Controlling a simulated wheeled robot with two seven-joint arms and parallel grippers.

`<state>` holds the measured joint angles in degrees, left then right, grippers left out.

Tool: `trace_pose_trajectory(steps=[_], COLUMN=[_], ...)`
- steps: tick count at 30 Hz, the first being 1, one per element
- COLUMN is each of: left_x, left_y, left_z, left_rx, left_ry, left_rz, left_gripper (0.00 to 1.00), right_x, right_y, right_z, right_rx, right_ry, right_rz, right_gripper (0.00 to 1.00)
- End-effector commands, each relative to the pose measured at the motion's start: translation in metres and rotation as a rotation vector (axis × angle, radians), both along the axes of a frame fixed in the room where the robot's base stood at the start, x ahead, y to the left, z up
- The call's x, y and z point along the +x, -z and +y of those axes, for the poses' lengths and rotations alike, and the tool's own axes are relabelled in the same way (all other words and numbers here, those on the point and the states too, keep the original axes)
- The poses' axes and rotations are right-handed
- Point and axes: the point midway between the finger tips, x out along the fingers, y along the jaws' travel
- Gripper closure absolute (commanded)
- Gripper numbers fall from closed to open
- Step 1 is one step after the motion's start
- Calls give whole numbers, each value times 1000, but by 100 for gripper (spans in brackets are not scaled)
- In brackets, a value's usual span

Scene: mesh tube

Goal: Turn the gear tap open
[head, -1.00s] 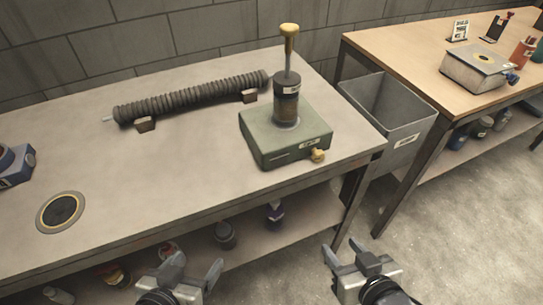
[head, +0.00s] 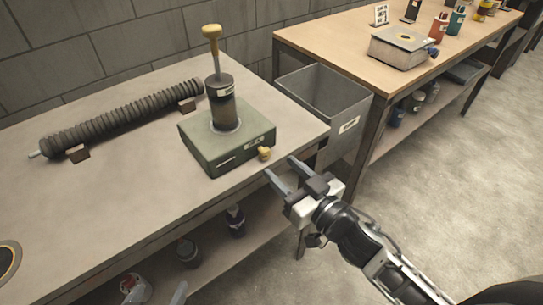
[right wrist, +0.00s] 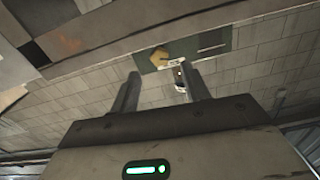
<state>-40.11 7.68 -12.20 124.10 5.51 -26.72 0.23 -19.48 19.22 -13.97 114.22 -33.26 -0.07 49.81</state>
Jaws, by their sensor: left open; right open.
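A green box (head: 205,153) stands near the right end of the grey workbench, with a dark cylinder and an upright yellow-topped handle (head: 212,45) on it. A small yellow tap knob (head: 265,153) sticks out of its front face, near the right corner. My right gripper (head: 279,169) is open and empty, just in front of and below the knob, apart from it. In the right wrist view the knob (right wrist: 159,56) appears beyond the gap between the open fingers (right wrist: 163,76).
A ribbed dark tube (head: 120,119) lies on two blocks on the workbench (head: 110,190). A grey bin (head: 325,97) stands between the benches. A wooden table (head: 340,45) at the back right bears a grey box with a blue knob. The bench's front edge is near my right gripper.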

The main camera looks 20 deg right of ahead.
Motion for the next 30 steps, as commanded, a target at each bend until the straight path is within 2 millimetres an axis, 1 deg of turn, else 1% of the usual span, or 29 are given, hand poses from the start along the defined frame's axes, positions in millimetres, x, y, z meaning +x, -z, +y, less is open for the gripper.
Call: trace_pose_trajectory(steps=[1, 3, 6, 9, 13, 20, 23, 24, 25, 30], left_x=[1, 2, 5, 6, 7, 7, 7, 6, 6, 4], left_y=[-1, -3, -5, -6, -7, -7, -7, -6, -6, -6], left_z=[0, 0, 0, 0, 0, 0, 0, 0, 0, 0], left_rx=[1, 2, 2, 3, 3, 4, 4, 4, 4, 5], left_ry=[0, 0, -1, 0, 0, 0, 1, 1, 1, 1], left_rz=[-1, -6, -13, -18, -20, -19, -18, -18, -17, -11], left_gripper=[29, 29, 29, 29, 29, 29, 29, 29, 29, 29], right_x=[10, 21, 33, 41, 45, 45, 45, 44, 44, 44], right_y=[-1, -1, 0, 0, 1, 1, 1, 1, 1, 0], right_z=[3, 8, 12, 15, 16, 16, 16, 16, 16, 16], right_rx=[1, 0, 1, 1, 0, 1, 1, 1, 1, -11], right_ry=[1, 0, 1, 1, 1, 1, 1, 1, 1, 1], right_rz=[-2, -3, -1, 0, 1, 1, 1, 1, 1, -3], right_gripper=[54, 54, 54, 54, 54, 54, 79, 90, 98, 98])
